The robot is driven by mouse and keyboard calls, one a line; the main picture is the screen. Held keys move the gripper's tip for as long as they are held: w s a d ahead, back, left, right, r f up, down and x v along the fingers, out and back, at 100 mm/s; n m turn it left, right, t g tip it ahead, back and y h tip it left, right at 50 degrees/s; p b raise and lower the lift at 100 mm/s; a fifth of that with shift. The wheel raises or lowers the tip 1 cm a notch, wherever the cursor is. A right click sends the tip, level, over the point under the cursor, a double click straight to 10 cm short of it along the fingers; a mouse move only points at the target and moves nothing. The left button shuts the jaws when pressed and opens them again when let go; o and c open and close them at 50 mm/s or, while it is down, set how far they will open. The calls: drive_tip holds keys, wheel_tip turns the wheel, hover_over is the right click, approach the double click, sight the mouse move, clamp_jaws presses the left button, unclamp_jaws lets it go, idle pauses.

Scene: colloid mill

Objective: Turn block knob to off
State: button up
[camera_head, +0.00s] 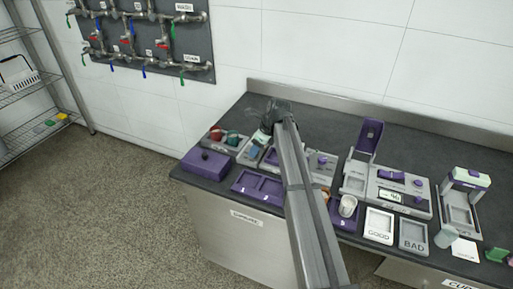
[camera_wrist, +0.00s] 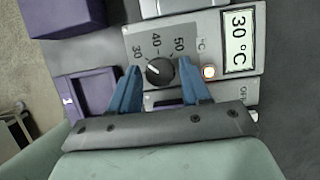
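A black round knob (camera_wrist: 160,71) sits on a grey dial plate marked 30, 40, 50 and °C in the wrist view. Its white mark appears to point toward the 30 side. Beside it a display (camera_wrist: 239,37) reads 30 °C, and a small light (camera_wrist: 208,72) glows. My gripper (camera_wrist: 159,66) is open, its two blue fingers on either side of the knob with visible gaps. Whether the fingertips are level with it is unclear. An OFF label (camera_wrist: 244,92) shows partly at the right.
A purple tray (camera_wrist: 92,92) lies left of the dial. In the head view, a purple box (camera_head: 207,164) stands at the left bench end. Right of my arm are a white cup (camera_head: 348,205), GOOD (camera_head: 379,225) and BAD (camera_head: 413,236) trays, and a grey instrument (camera_head: 400,190).

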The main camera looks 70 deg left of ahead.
drive_tip(key=c, duration=0.7)
drive_tip(key=shift+c, duration=0.2)
drive_tip(key=shift+n, duration=0.3)
drive_tip(key=n, duration=0.1)
drive_tip(key=n+g+h, duration=0.1)
drive_tip(key=n, duration=0.1)
drive_tip(key=shift+w+a+n, duration=0.1)
drive_tip(key=shift+a+n, duration=0.1)
drive_tip(key=shift+n, duration=0.1)
drive_tip(key=n+h, duration=0.2)
drive_tip(key=n, duration=0.2)
drive_tip(key=shift+a+n, duration=0.1)
drive_tip(key=shift+n, duration=0.2)
drive_tip(key=o, duration=1)
